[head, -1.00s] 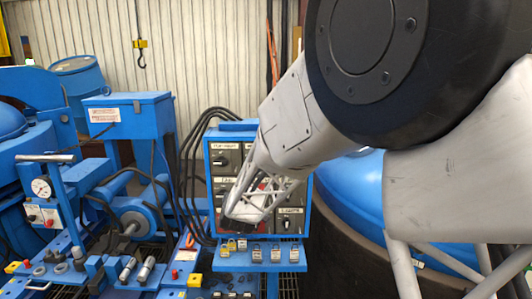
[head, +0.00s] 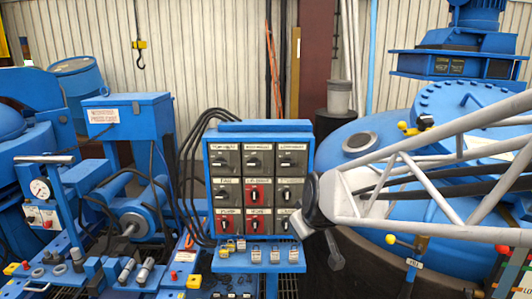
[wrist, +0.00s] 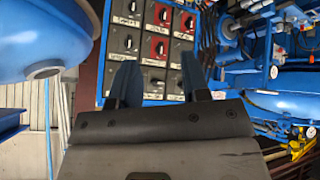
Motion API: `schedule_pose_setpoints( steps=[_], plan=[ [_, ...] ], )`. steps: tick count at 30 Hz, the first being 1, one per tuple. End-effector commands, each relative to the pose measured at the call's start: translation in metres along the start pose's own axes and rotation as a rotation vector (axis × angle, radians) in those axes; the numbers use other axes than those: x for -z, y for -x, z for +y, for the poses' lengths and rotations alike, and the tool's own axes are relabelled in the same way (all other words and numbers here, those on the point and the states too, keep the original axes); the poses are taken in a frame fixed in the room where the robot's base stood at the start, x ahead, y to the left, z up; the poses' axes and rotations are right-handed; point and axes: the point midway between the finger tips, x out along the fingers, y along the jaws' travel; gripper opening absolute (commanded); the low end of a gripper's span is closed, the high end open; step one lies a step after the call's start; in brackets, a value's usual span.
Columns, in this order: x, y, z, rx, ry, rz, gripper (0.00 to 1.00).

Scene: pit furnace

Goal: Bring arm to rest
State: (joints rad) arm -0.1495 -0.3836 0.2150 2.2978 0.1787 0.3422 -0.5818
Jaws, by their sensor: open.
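My gripper (wrist: 158,78) shows in the wrist view with its two dark fingers apart and nothing visible between them. Beyond the fingers stands the switch panel (wrist: 139,42), tilted in that view. In the head view my lattice arm reaches in from the right and ends in a dark joint near the panel's lower right corner. A small grey part hangs below that joint; I cannot tell whether it is the gripper. The panel (head: 260,127) is a blue-framed box with rows of rotary switches, one or more of them red.
Several padlocks hang along the blue ledge (head: 230,266) below the panel. A large blue vessel (head: 360,135) with coloured-knob levers is behind and below my arm. A blue bench (head: 60,283) with a gauge and fittings is at left. A hook (head: 141,62) hangs at the back.

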Motion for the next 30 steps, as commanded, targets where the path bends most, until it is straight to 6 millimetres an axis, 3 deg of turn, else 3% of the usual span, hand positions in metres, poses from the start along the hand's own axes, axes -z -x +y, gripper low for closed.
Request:
schedule_pose_setpoints(
  steps=[12, 18, 24, 30],
  plan=[
    [-0.129, 0.097, -0.015, 0.005, -0.364, -0.293, 0.43],
    [-0.176, 0.129, -0.026, -0.026, -0.505, -0.409, 0.43],
    [-0.197, 0.143, -0.032, -0.046, -0.567, -0.459, 0.43],
    [-0.198, 0.144, -0.032, -0.047, -0.573, -0.465, 0.43]
  ],
)
